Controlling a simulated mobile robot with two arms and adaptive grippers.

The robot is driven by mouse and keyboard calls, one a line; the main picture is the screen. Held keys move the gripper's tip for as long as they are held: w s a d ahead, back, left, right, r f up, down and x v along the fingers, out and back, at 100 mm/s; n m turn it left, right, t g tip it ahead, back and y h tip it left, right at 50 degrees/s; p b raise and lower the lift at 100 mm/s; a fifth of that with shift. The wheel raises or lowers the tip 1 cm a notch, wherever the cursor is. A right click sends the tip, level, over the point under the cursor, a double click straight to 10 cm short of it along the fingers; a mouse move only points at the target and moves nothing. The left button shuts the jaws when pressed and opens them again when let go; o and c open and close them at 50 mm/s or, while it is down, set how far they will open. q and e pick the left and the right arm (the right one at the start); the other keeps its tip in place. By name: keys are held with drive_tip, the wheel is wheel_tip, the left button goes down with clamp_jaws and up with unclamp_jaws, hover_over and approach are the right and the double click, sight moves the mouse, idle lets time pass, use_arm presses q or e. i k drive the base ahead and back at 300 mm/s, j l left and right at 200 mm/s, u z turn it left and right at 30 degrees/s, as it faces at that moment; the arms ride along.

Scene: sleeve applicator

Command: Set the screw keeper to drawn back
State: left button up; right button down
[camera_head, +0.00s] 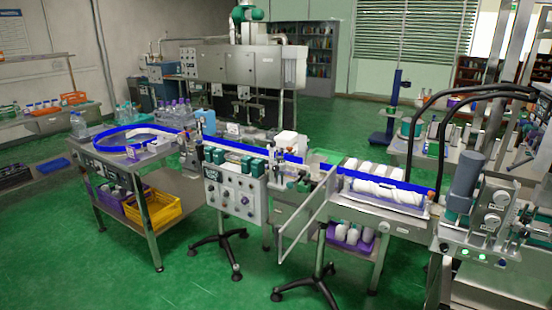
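A white spiral-grooved roller, apparently a feed screw (388,191), lies along the conveyor with a blue rail (395,183) beside it, right of centre. I cannot make out the screw keeper or its position at this distance. A clear-panelled guard frame (305,222) stands left of the screw. The sleeve machine with a grey cylinder (465,165) and a faceplate with knobs (491,212) stands at the right. Neither of my grippers shows in the head view.
A grey control cabinet with knobs (236,192) stands on a wheeled base in the middle. A steel table with a blue-railed ring (130,136) is at left, with a yellow crate (160,210) on its lower shelf. Green floor (130,285) is clear at front left.

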sight(431, 194)
drive_tip(key=i+j+z, duration=0.1)
drive_tip(key=z, duration=0.4)
drive_tip(key=j+z, duration=0.25)
drive_tip(key=z, duration=0.25)
drive_tip(key=i+j+z, duration=0.1)
drive_tip(key=j+z, duration=0.2)
drive_tip(key=j, duration=1.05)
drive_tip(key=j+z, duration=0.35)
drive_tip(key=j, duration=0.95)
drive_tip(key=i+l+u, duration=0.5)
drive_tip(key=l+u, duration=0.25)
drive_tip(key=i+l+u, duration=0.2)
drive_tip(key=l+u, duration=0.15)
